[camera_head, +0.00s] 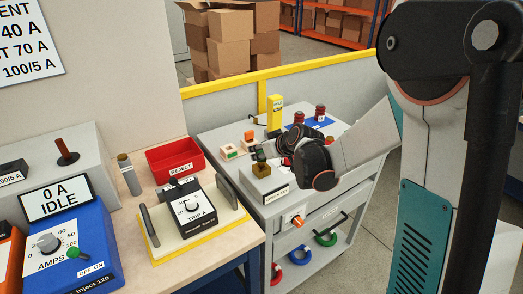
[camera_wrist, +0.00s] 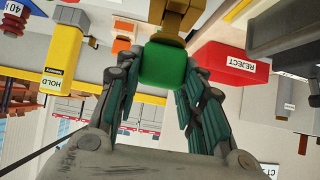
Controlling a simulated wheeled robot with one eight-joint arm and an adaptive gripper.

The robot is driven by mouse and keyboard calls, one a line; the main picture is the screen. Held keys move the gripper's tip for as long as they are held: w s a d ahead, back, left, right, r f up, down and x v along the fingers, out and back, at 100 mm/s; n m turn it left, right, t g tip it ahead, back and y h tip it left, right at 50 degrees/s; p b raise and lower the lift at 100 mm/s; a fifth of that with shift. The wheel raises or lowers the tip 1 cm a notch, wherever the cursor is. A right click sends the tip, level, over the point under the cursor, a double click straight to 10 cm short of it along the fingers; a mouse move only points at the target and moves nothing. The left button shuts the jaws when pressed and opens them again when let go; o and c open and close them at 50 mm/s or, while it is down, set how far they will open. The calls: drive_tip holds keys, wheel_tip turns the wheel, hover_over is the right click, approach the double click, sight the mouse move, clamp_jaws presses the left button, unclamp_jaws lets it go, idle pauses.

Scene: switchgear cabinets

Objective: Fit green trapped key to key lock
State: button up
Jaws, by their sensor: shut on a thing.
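The green key (camera_wrist: 163,66) sits between the two fingers of my gripper (camera_wrist: 163,75) in the wrist view, and the fingers are shut on its green head. A brass-coloured part (camera_wrist: 181,16) shows just beyond the green head; I cannot tell whether it belongs to the key or to the lock. In the head view my gripper (camera_head: 262,150) is over a grey box (camera_head: 282,182) with a white label on the trolley. A brass-coloured piece (camera_head: 261,170) is on the box top, right below the key. I cannot tell whether they touch.
The red REJECT bin (camera_head: 175,160) and a black-topped trip unit (camera_head: 196,208) are on the bench to the left. A yellow HOLD post (camera_head: 274,113) and dark red pieces (camera_head: 320,112) on a blue mat stand behind on the trolley.

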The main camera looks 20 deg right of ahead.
drive_tip(key=shift+f+b, duration=1)
drive_tip(key=shift+f, duration=0.25)
drive_tip(key=o, duration=1.2)
drive_tip(key=shift+c, duration=0.2)
drive_tip(key=shift+s+r, duration=0.1)
drive_tip(key=v, duration=1.1)
drive_tip(key=shift+s+d+r, duration=0.15)
drive_tip(key=shift+s+r, duration=0.05)
drive_tip(key=shift+s, duration=0.15)
drive_tip(key=shift+r, duration=0.1)
